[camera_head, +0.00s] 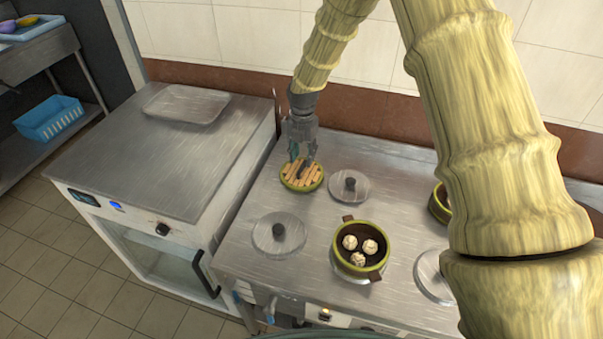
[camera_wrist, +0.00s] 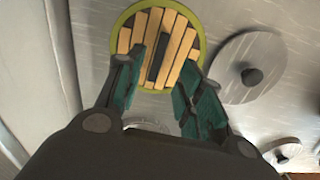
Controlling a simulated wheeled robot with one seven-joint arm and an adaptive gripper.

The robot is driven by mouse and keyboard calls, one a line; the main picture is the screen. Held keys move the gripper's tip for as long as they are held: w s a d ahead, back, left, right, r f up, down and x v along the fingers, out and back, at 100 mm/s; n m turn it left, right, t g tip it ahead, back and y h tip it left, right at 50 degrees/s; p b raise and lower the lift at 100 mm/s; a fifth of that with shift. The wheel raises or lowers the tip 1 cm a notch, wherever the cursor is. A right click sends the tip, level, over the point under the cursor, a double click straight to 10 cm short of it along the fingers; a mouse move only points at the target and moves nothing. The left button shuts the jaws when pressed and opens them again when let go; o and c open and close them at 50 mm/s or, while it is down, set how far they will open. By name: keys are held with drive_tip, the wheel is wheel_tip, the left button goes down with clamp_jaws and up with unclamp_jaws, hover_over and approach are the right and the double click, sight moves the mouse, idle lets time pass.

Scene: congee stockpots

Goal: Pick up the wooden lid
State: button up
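The wooden lid (camera_head: 301,177) is round, with light slats, a green rim and a dark bar handle. It lies on the steel stove top near the back left. It also shows in the wrist view (camera_wrist: 178,49), at the top centre. My gripper (camera_head: 302,156) points down right over the lid. In the wrist view my gripper (camera_wrist: 163,65) is open, with its two green-padded fingers apart and the dark handle appearing between their tips. I cannot tell whether the fingers touch the lid.
A metal lid (camera_head: 349,186) with a black knob lies just right of the wooden lid, and another metal lid (camera_head: 279,233) lies in front. A green-rimmed pot (camera_head: 361,262) holds three dumplings. A steel cabinet (camera_head: 150,150) with a tray (camera_head: 186,104) stands left.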

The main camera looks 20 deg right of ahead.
sight(302, 167)
drive_tip(key=shift+w+a+f+p, duration=0.1)
drive_tip(key=shift+f+p, duration=0.8)
drive_tip(key=shift+f, duration=1.75)
drive_tip(key=shift+c, duration=0.5)
clamp_jaws()
